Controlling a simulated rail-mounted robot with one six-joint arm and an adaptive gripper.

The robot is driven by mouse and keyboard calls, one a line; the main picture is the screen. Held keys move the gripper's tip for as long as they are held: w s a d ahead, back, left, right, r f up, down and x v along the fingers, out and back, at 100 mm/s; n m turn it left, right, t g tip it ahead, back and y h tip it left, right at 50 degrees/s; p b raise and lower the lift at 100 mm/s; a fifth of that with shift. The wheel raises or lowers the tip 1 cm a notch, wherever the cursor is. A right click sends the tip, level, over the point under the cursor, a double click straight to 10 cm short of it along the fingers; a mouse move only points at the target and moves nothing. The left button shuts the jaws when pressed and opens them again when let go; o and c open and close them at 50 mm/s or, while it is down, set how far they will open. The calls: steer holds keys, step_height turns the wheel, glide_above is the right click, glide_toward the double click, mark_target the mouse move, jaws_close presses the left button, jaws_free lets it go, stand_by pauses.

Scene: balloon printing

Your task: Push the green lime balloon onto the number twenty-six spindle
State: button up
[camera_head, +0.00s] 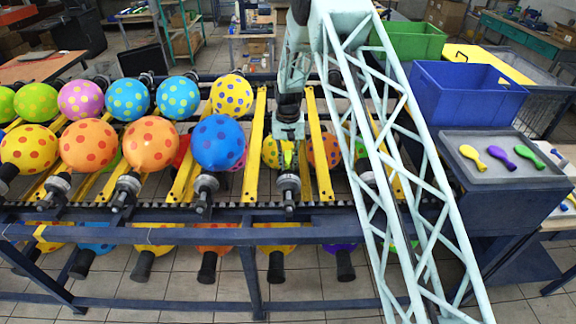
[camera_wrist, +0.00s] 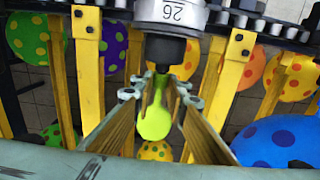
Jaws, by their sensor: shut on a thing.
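The lime green balloon (camera_wrist: 154,122) is uninflated and sits between the two fingers of my gripper (camera_wrist: 158,92) in the wrist view. My gripper is shut on it. The balloon's narrow neck points at the dark nozzle of the spindle (camera_wrist: 170,12), whose white collar reads 26. The neck's end is close to the nozzle or touching it; I cannot tell which. In the head view, my gripper (camera_head: 287,150) is over the rack, just behind the spindle (camera_head: 288,188), and the balloon is barely visible.
Inflated dotted balloons, such as a blue one (camera_head: 218,142), sit on spindles to the left. Yellow bars (camera_head: 254,145) flank the spindle closely. A grey tray (camera_head: 500,172) with yellow, purple and green balloons and a blue bin (camera_head: 465,95) stand at the right.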

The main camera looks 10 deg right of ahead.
steer(key=shift+s, duration=0.2)
stand_by(0.6)
steer(key=o, duration=0.9)
steer(key=shift+r, duration=0.1)
steer(key=shift+r+p, duration=0.75)
steer(key=shift+r, duration=3.65)
